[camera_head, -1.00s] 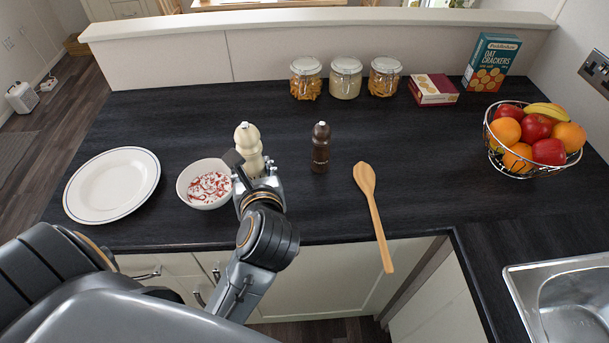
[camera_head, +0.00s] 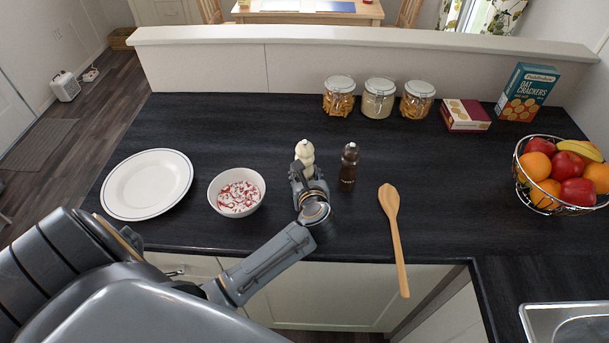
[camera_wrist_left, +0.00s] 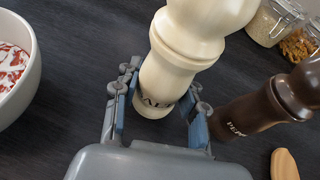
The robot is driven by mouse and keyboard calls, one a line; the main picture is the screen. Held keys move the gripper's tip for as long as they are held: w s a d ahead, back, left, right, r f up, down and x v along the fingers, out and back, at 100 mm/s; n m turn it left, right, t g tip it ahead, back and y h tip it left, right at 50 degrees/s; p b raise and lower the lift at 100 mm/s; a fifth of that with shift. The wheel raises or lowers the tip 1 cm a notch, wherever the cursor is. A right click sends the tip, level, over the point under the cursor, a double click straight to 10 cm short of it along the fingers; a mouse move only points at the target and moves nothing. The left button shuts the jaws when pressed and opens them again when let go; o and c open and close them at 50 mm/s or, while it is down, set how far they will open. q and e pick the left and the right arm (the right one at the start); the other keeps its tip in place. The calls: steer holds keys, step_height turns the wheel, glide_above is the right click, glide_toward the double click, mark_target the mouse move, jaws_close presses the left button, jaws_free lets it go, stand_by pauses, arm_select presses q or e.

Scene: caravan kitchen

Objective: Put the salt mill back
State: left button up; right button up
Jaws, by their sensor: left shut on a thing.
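The cream salt mill (camera_head: 304,152) is upright beside the dark brown pepper mill (camera_head: 349,167), to its left with a small gap. My left gripper (camera_head: 305,177) is shut on the salt mill low on its body. In the left wrist view the salt mill (camera_wrist_left: 185,55) stands between the two fingers of my left gripper (camera_wrist_left: 158,105), its lettering partly showing. The pepper mill (camera_wrist_left: 270,110) is right of the fingers there. I cannot tell whether the salt mill's base touches the counter. My right gripper is not in view.
A bowl (camera_head: 224,207) with red-and-white contents and a plate (camera_head: 147,184) are on the left. A wooden spoon (camera_head: 391,210) lies right of the pepper mill. Several jars, boxes and a fruit basket (camera_head: 561,207) stand at the back and right. The counter (camera_head: 245,140) behind the mills is clear.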

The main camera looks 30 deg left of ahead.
arm_select(q)
steer(key=shift+f, duration=0.7)
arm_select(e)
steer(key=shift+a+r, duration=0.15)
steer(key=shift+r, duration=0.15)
arm_select(q)
steer(key=shift+f, duration=0.2)
steer(key=o, duration=1.1)
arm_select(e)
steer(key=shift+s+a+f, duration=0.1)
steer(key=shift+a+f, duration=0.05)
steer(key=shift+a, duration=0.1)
arm_select(q)
steer(key=shift+r, duration=0.25)
steer(key=b+v, duration=0.2)
steer(key=v, duration=0.8)
steer(key=shift+s+d, duration=0.25)
steer(key=shift+d, duration=0.05)
steer(key=shift+s+d+r, duration=0.3)
steer(key=shift+s, duration=0.15)
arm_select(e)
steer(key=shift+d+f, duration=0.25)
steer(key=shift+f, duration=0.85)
